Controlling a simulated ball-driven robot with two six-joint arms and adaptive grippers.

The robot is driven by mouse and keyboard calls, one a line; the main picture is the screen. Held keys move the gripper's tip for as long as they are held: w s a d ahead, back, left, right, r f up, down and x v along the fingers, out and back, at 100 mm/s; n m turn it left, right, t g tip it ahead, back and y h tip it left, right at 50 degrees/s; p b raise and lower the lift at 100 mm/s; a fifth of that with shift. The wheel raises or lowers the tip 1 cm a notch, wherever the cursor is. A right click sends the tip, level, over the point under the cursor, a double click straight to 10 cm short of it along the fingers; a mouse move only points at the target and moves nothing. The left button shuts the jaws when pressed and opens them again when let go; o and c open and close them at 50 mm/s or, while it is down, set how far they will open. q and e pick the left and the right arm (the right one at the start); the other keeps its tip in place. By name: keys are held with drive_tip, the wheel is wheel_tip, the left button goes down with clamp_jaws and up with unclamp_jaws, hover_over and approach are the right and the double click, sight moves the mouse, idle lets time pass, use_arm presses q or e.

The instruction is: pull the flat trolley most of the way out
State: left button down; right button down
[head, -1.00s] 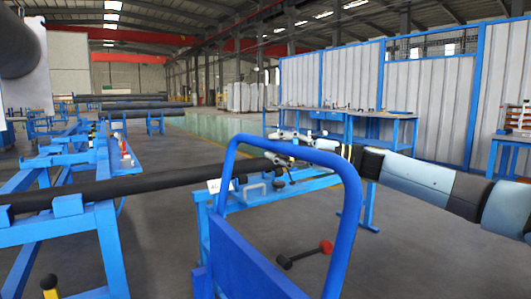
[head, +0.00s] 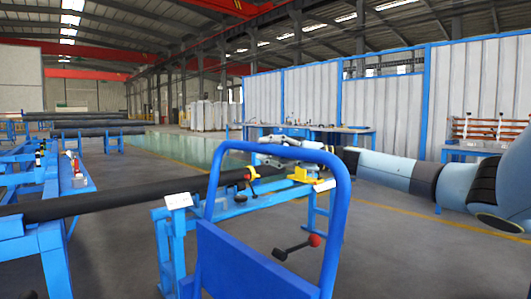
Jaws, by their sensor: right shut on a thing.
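The flat trolley shows by its blue hoop handle (head: 340,205) and the blue panel (head: 245,262) below it, at the lower middle of the head view. It stands upright close in front of me. My right gripper (head: 272,150) reaches in from the right, at the top bar of the handle, and is shut on it. Its fingers are partly hidden by the bar. The trolley's deck and wheels are out of sight. My left gripper is not in view.
A long dark pipe (head: 110,198) lies on blue stands at the left. A blue stand with a white label (head: 178,201) is close to the trolley's left. A workbench (head: 345,130) stands before the white panel wall. Grey floor at lower right is clear.

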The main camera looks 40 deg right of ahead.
drive_tip(key=shift+r, duration=0.1)
drive_tip(key=c, duration=1.1)
unclamp_jaws()
drive_tip(key=shift+o, duration=0.3)
drive_tip(key=v, duration=1.2)
